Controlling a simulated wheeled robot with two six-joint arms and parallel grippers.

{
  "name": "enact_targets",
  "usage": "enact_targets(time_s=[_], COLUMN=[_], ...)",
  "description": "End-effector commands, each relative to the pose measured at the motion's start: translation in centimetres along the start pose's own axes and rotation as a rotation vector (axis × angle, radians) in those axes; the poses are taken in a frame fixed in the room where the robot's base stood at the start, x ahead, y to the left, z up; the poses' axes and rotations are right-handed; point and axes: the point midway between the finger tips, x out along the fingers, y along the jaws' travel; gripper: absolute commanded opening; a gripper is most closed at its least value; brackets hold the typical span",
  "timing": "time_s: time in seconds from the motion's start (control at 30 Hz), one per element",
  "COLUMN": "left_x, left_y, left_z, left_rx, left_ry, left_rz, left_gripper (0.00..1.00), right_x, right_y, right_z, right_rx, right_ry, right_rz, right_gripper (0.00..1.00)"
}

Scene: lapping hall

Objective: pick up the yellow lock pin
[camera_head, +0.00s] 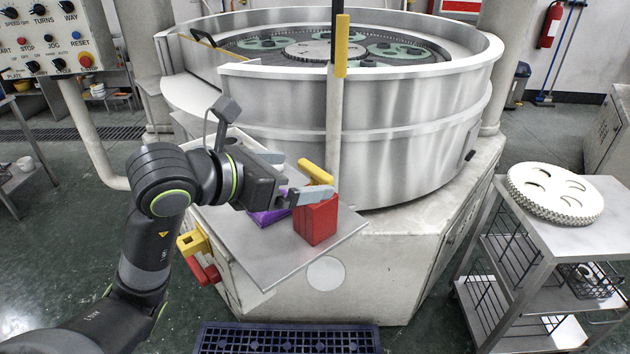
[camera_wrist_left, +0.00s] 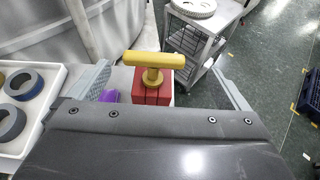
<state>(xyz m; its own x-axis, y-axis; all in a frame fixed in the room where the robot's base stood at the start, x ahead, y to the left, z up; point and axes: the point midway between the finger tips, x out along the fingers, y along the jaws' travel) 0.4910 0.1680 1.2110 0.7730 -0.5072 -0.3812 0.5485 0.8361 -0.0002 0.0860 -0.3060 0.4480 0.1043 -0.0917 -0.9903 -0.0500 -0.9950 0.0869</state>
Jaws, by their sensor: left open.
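The yellow lock pin (camera_head: 316,171) has a T-shaped handle and stands upright in a red block (camera_head: 316,221) on the steel shelf. My left gripper (camera_head: 307,175) is open beside the pin, and its lower finger passes in front of the pin's lower part in the head view. In the left wrist view, the pin (camera_wrist_left: 152,62) shows between the two spread fingers, left of centre, above the red block (camera_wrist_left: 150,90). I cannot tell whether a finger touches it. My right gripper is not in view.
A purple piece (camera_head: 268,217) lies left of the red block. A white tray of rings (camera_wrist_left: 28,105) is left in the wrist view. The lapping machine (camera_head: 400,120) and a vertical post (camera_head: 334,120) stand behind. A cart (camera_head: 600,220) is at the right.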

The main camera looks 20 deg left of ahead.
Motion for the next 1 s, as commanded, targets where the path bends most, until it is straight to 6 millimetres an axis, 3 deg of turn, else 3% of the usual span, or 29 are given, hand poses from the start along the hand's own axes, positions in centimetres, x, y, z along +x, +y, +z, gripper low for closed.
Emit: enact_targets(time_s=[0.27,0.7,1.0], left_x=[1.0,5.4,5.7], left_y=[0.1,0.7,0.8], left_z=[0.0,-0.1,-0.2], left_rx=[-0.003,-0.003,0.0], left_ry=[0.002,0.002,0.002], left_rz=[-0.001,-0.001,0.0], left_gripper=[0.98,0.98,0.98], right_x=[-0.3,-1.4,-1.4], right_y=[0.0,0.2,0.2], right_z=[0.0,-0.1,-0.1], right_rx=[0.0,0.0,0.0], right_ry=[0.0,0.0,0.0], right_rz=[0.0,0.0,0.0], right_gripper=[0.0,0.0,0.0])
